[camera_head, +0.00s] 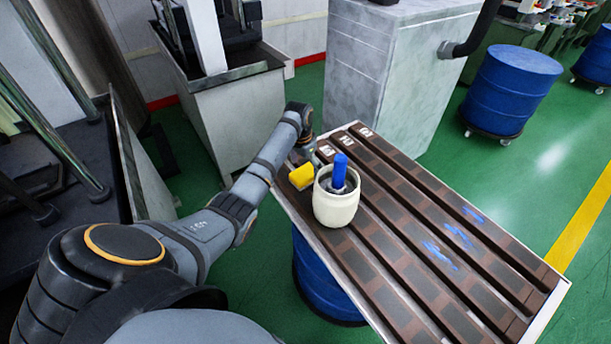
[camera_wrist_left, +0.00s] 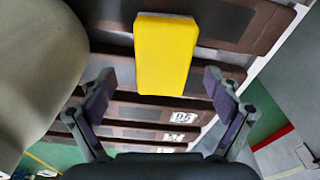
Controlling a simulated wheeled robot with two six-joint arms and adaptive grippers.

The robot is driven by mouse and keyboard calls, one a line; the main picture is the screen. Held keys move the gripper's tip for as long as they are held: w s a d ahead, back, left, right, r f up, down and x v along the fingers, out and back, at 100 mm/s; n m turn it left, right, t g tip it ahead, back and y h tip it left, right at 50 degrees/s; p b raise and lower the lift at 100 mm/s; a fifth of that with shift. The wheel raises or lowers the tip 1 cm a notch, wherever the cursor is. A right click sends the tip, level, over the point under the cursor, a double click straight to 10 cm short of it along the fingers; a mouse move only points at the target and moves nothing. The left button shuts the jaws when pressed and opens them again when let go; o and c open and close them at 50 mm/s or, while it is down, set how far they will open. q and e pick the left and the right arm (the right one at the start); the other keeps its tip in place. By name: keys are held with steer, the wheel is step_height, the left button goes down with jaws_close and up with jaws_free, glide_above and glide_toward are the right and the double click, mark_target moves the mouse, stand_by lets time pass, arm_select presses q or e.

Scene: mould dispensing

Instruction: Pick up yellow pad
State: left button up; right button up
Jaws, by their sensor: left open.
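In the left wrist view the yellow pad (camera_wrist_left: 165,54) is a yellow block ahead of and between the fingers. My left gripper (camera_wrist_left: 161,97) is open and empty, with one finger on each side of the pad's line and the fingertips apart from it. In the head view my left gripper (camera_head: 303,150) is at the table's left end, close by the pad and partly hidden by its own wrist. My right gripper is not in view.
The cream pot stands close to the pad, with a blue-handled tool (camera_head: 340,171) in it; the pot (camera_wrist_left: 35,60) fills the left of the wrist view. Blue marks lie farther right on the table. A grey cabinet (camera_head: 395,75) stands behind it, and blue drums (camera_head: 510,90) stand beyond.

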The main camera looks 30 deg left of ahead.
mark_target(305, 172)
arm_select(q)
steer(key=f, duration=0.3)
steer(key=shift+w+a+f, duration=0.1)
steer(key=shift+w+f, duration=0.1)
steer(key=shift+f, duration=0.1)
steer(key=shift+r, duration=0.1)
steer(key=c, duration=1.3)
steer(key=shift+o, duration=0.2)
step_height(305, 172, up, 10)
steer(key=shift+r, duration=0.1)
steer(key=o, duration=0.6)
steer(key=shift+c, duration=0.2)
steer(key=c, duration=0.4)
